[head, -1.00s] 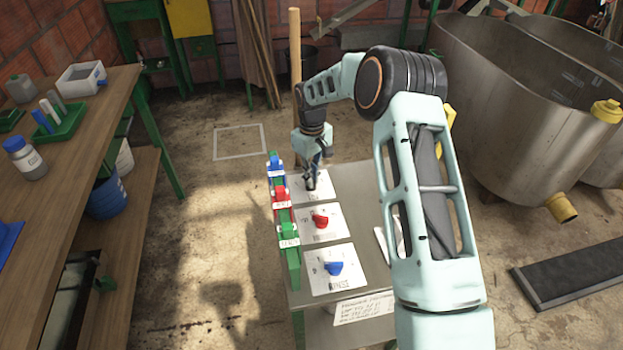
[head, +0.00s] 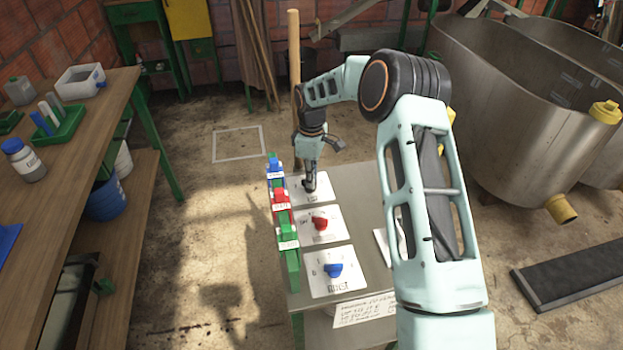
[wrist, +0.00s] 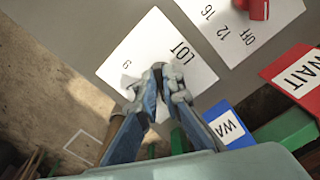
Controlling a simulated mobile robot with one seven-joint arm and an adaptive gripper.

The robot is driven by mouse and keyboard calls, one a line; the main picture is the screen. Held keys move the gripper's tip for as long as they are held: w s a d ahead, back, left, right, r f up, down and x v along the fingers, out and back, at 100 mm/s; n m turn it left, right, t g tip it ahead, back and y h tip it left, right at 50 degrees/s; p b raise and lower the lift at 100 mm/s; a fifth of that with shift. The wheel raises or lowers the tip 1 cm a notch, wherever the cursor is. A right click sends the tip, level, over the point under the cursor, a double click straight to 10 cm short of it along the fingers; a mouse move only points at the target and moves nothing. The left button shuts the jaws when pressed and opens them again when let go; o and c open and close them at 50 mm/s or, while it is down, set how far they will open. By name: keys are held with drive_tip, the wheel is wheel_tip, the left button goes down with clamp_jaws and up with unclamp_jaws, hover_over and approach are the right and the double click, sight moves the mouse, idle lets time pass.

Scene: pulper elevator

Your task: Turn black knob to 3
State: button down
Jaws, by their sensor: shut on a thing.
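The black knob (head: 309,187) is on the white plate (head: 322,190) at the far end of the grey table. My gripper (head: 310,180) points down over this plate and is shut on the black knob. In the wrist view my gripper's fingertips (wrist: 163,72) meet over the plate (wrist: 198,62), which reads "LOT" with one digit in view. The fingers hide most of the knob, so I cannot read which number it points to.
A red knob (head: 320,224) and a blue knob (head: 333,269) are on the nearer plates. A green rail with blue, red (head: 281,199) and green tags runs along the table's left edge. A wooden pole (head: 294,60) stands behind my gripper.

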drive_tip(key=c, duration=2.1)
unclamp_jaws()
wheel_tip(320, 180, up, 12)
drive_tip(key=shift+r, duration=0.1)
